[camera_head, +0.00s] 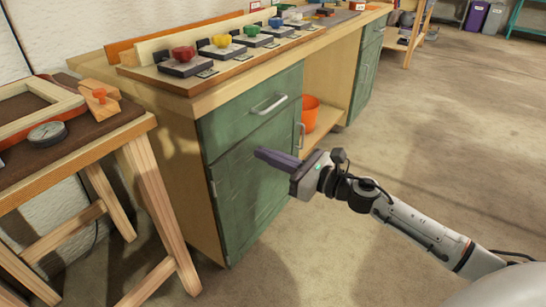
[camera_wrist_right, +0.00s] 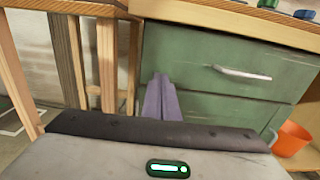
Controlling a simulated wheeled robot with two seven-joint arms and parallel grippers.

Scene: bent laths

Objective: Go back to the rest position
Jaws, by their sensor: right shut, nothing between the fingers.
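My right gripper (camera_head: 278,159) reaches in from the right in the head view, in front of the green cabinet (camera_head: 240,130). Its purple-grey fingers lie together with nothing between them. In the right wrist view the closed fingers (camera_wrist_right: 160,99) point at the green drawer fronts (camera_wrist_right: 200,70), left of the silver handle. A gap between the fingertips and the cabinet cannot be judged surely. My left gripper is in neither view.
A wooden table (camera_head: 75,150) with a frame and a round gauge stands at the left. The workbench top (camera_head: 225,90) carries several coloured knobs on blocks. An orange bucket (camera_head: 309,113) sits on the open lower shelf. The concrete floor (camera_head: 450,130) at the right is clear.

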